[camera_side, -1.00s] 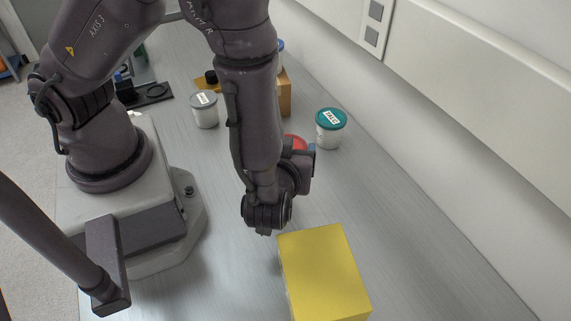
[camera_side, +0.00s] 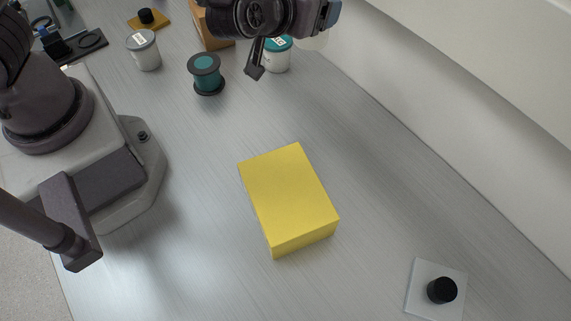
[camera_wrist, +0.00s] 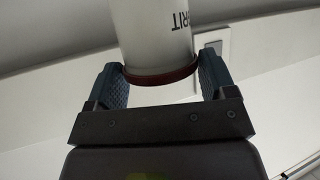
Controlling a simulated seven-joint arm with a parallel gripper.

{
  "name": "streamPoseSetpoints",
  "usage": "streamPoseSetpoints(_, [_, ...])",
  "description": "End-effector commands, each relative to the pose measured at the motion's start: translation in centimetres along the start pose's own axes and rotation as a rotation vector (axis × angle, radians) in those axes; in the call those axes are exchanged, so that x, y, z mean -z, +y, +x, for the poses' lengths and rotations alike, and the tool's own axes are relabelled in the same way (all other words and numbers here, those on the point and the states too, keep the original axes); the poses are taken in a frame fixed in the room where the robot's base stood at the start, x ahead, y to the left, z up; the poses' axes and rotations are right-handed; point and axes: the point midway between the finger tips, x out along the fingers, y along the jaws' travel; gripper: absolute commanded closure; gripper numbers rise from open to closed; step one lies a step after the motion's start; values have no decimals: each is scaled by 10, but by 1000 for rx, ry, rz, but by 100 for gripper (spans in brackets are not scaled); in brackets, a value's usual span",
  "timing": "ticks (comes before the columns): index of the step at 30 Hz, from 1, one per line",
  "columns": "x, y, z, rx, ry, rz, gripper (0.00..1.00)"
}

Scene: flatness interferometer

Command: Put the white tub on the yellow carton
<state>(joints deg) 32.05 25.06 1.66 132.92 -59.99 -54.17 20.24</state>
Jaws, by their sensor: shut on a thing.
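My gripper (camera_wrist: 160,90) is shut on a white tub (camera_wrist: 155,30) with a dark red rim and dark lettering. In the wrist view the tub sits between both blue fingers, and its far end runs out of the picture. In the side view my gripper (camera_side: 332,14) is at the top edge, with a pale part of the tub (camera_side: 314,42) just below it, against the wall. The yellow carton (camera_side: 288,193) lies flat on the bench in the middle. Its top is bare. My gripper is above and well behind it, apart from it.
A teal-lidded white tub (camera_side: 276,60), a teal spool (camera_side: 207,74) and a grey-lidded tub (camera_side: 144,50) stand behind the carton. An orange-brown box (camera_side: 212,38) is farther back. A clear plate with a black knob (camera_side: 442,290) lies front right. Bench around the carton is clear.

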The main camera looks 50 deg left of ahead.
Motion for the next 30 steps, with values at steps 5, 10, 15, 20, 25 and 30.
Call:
streamPoseSetpoints(5, [22,38,-1,-274,3,111,53])
streamPoseSetpoints(10, [29,66,-11,-491,3,201,53])
streamPoseSetpoints(15, [30,86,-26,-683,2,280,53])
streamPoseSetpoints(20, [25,102,-43,-860,3,353,53])
streamPoseSetpoints(25, [14,115,-67,-1068,1,439,53])
streamPoseSetpoints(30, [-6,120,-99,-1325,-2,544,53])
